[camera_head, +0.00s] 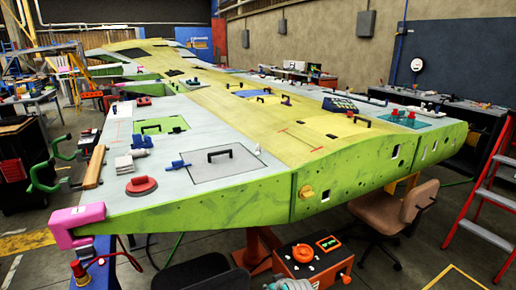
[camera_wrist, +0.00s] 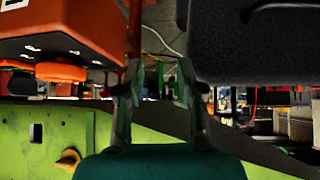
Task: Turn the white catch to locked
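No white catch shows in the wrist view. My gripper (camera_wrist: 160,82) has its two fingers apart with nothing held between them. In the head view part of my gripper or wrist shows at the bottom edge, low in front of the wing and far from the white fittings.
An orange box with a round knob (camera_head: 302,252) stands below the wing's edge; its knob (camera_wrist: 61,72) also shows upside down in the wrist view. A dark seat (camera_wrist: 250,40) is close by. A brown chair (camera_head: 385,212) and red ladder (camera_head: 484,190) stand right. A pink clamp (camera_head: 75,222) grips the wing corner.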

